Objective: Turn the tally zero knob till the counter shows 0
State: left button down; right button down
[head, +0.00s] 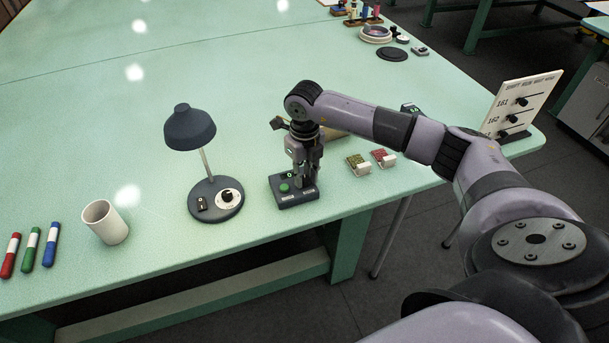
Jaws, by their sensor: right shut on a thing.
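The tally counter (297,199) is a small dark box near the front edge of the green table. It has a round green button and a small lit display whose green digit looks like 0, though it is tiny. My right gripper (307,183) points down over the right side of the box. Its fingers are closed on the zero knob, which they mostly hide. My left gripper is not in view.
A dark desk lamp (190,128) with a dial on its base stands left of the box. Two small sample pieces (371,162) lie to the right. A numbered board (521,103) stands at the right edge.

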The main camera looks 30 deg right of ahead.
jog(key=m, duration=0.4)
jog(key=shift+m, duration=0.4)
dwell(0.4)
jog(key=c, duration=1.4)
grip_release()
jog(key=shift+o, duration=0.2)
notch_tip(320, 180, up, 12)
